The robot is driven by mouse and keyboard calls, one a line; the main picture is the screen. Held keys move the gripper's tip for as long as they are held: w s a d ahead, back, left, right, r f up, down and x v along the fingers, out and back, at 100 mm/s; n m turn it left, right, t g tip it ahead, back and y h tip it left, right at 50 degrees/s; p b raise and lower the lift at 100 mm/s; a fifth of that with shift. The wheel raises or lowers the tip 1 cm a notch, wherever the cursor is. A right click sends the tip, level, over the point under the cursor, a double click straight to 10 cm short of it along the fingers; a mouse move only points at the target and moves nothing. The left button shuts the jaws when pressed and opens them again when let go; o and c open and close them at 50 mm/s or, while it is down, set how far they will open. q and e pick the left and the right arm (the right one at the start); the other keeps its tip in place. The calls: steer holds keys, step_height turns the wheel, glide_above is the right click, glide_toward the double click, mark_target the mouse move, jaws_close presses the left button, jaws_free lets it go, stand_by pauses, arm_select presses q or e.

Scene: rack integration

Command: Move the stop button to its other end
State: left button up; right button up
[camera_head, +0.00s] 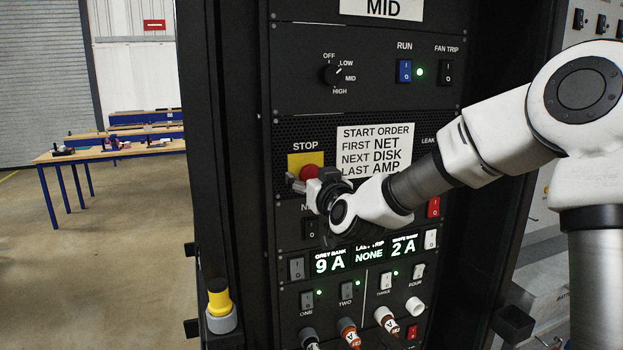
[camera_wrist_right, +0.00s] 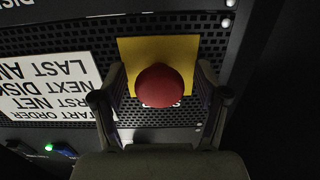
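The stop button is a red round knob (camera_head: 310,172) on a yellow plate (camera_head: 296,161) under the STOP label on the black rack panel. In the right wrist view the red stop button (camera_wrist_right: 160,86) sits between my right gripper's fingers. My right gripper (camera_head: 303,181) reaches in from the right and is at the button. In the right wrist view its two fingers (camera_wrist_right: 159,92) stand apart, one on each side of the red knob, with gaps visible. I cannot tell how far the button is pressed in. My left gripper is not in view.
A white START ORDER sign (camera_head: 375,150) is right of the button. Below are switches and a lit display (camera_head: 365,256), then plugged cables (camera_head: 349,332). A yellow-and-grey knob (camera_head: 219,305) stands at the rack's left edge. The floor on the left is open, with blue-legged tables (camera_head: 110,152) behind.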

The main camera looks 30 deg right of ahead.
mark_target(305, 129)
steer(key=shift+s+r, duration=0.15)
steer(key=shift+r, duration=0.1)
steer(key=r, duration=0.2)
steer(key=shift+s+a+r, duration=0.1)
steer(key=shift+s+r, duration=0.25)
steer(key=shift+r, duration=0.05)
steer(key=r, duration=0.3)
steer(key=w+r, duration=0.1)
steer(key=r, duration=0.2)
steer(key=shift+w+r, duration=0.15)
steer(key=shift+r, duration=0.15)
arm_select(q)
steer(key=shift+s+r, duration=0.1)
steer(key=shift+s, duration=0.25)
arm_select(e)
steer(key=shift+r, duration=0.1)
